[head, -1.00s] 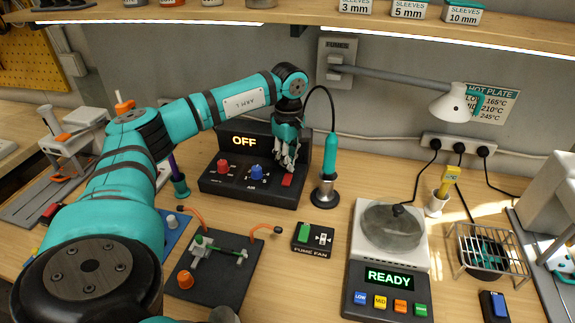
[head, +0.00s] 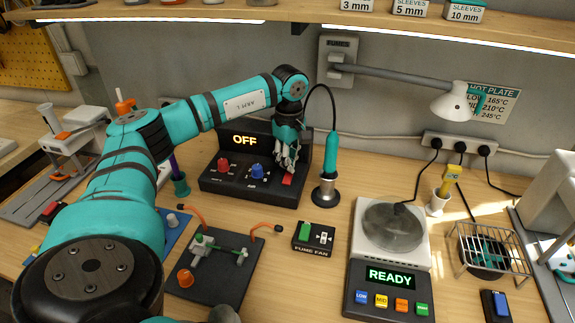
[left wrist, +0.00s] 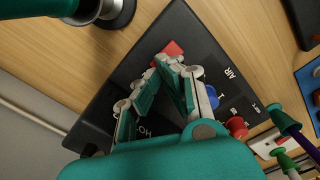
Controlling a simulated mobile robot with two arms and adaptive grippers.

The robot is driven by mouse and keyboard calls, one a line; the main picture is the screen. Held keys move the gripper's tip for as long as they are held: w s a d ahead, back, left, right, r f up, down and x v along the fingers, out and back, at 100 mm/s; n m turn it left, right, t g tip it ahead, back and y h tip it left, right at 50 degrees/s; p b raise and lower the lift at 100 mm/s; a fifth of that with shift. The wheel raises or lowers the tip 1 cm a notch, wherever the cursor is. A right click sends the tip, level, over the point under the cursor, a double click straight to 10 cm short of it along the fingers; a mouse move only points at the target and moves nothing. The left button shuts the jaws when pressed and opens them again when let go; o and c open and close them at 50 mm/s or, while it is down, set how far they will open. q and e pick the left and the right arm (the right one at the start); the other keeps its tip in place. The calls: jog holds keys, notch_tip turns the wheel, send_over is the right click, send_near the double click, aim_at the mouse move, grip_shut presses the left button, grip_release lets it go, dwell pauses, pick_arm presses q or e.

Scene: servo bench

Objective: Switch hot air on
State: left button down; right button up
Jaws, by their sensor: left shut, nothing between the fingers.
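The hot air station (head: 240,187) is a black unit at the back of the bench. Its display (head: 245,141) reads OFF. It has a red knob (head: 223,165), a blue knob (head: 257,172) and a red rocker switch (head: 288,180) at its right end. My left gripper (head: 287,168) is shut and empty, pointing down just above the red switch. In the left wrist view the fingertips (left wrist: 166,62) are close to the red switch (left wrist: 173,49) and partly cover it; I cannot tell whether they touch. The teal hot air handpiece (head: 332,146) stands upright in its holder. My right gripper is not in view.
A fume fan switch box (head: 313,237), a circuit board holder (head: 213,268) and a hot plate (head: 389,262) showing READY stand in front. A shelf (head: 220,14) runs above my left arm.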

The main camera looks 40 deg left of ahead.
aim_at(289, 174)
pick_arm(q)
jog(key=shift+f+b, duration=0.3)
jog(key=shift+f, duration=0.15)
dwell(0.7)
jog(key=shift+s+f+b, duration=0.1)
jog(key=shift+f+b, duration=0.4)
jog(key=shift+f, duration=0.4)
dwell(0.4)
jog(key=shift+r+p, duration=1)
jog(key=shift+r, duration=0.15)
jog(key=shift+r+p, duration=1.85)
jog(key=shift+r, duration=0.6)
